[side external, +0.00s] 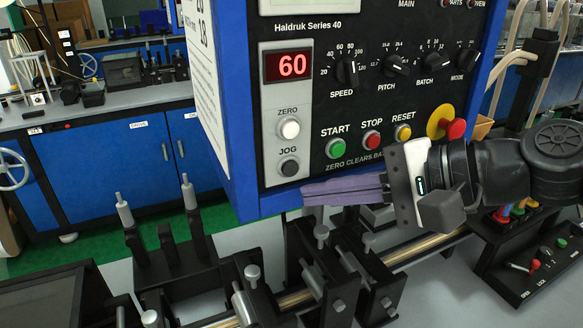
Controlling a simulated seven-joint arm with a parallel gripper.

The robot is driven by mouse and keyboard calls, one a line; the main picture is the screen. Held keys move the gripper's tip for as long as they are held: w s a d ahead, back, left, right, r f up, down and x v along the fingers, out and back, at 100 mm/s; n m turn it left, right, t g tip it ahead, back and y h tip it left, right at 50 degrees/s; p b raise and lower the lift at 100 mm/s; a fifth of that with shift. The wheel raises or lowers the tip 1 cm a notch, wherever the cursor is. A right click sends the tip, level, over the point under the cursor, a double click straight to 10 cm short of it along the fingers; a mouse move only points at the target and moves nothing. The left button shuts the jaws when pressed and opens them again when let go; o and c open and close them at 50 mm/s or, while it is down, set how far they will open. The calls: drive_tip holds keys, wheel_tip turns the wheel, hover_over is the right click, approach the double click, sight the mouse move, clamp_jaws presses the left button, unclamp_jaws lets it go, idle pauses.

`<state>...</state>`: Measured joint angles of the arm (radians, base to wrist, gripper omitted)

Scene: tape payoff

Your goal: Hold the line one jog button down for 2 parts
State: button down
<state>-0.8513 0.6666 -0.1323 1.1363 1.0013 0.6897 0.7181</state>
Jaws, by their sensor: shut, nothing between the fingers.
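The jog button (290,167) is a dark round button under the white zero button on the black panel (400,110) of a blue cabinet marked Haldruk Series 40. The red display (289,66) above it reads 60. My gripper (305,193) has purple fingers that lie together, shut and empty, pointing left. The fingertips are just below and right of the jog button in the picture, along the panel's lower edge. The jog button is fully visible. I see no contact with it; the fingers' distance from the panel is hard to judge.
The white zero button (289,129), green start button (335,148), red stop button (371,141) and yellow reset button (403,133) are close by. A red knob on yellow (455,129) is beside my wrist. Black clamps and rollers (330,270) stand below the fingers.

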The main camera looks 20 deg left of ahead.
drive_tip(key=shift+s+d, duration=0.9)
